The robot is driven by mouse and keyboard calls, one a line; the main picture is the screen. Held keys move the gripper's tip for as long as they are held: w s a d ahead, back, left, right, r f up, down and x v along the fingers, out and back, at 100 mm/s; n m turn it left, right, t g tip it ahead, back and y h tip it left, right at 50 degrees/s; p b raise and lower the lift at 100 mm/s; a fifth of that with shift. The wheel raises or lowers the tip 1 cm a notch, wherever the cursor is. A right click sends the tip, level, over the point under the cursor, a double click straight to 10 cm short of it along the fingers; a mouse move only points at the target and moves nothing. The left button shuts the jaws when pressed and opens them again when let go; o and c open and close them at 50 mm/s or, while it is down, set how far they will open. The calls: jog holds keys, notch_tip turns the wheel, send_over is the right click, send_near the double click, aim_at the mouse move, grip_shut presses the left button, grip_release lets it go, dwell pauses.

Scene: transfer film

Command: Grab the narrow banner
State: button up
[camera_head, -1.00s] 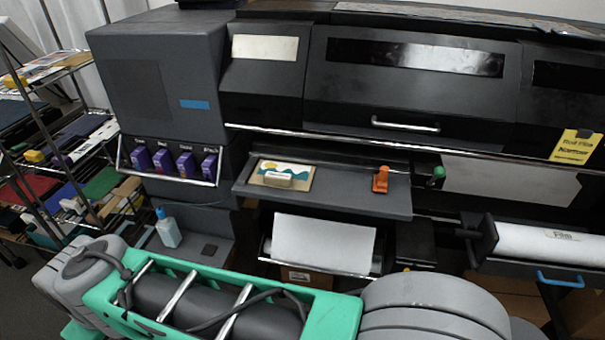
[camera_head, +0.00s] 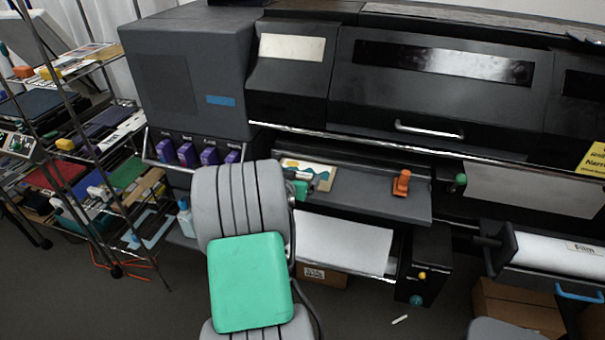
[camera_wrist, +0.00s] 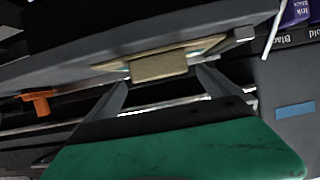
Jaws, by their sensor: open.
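The small printed panel (camera_head: 322,169), with a tan edge and a blue, white and yellow picture, lies on the dark shelf of the printer; I take it as the narrow banner. In the wrist view the panel (camera_wrist: 110,66) shows nearly edge-on, with a tan block (camera_wrist: 158,67) at its near edge. My gripper (camera_wrist: 163,80) is open and empty, its two fingers pointing at the block from either side, apparently just short of it.
An orange clamp (camera_head: 401,183) stands on the shelf (camera_head: 370,200) to the right. A white sheet (camera_head: 345,241) hangs below. Purple ink boxes (camera_head: 187,153) are at the left. A yellow sign (camera_head: 594,158) and a film roll (camera_head: 560,248) are at the right. A cluttered rack (camera_head: 75,150) stands far left.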

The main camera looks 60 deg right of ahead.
aim_at(304, 170)
jog(key=shift+x, duration=1.2)
jog(key=shift+a, duration=0.1)
jog(key=shift+c, duration=0.3)
jog(key=c, duration=1.4)
jog(key=shift+c, duration=0.2)
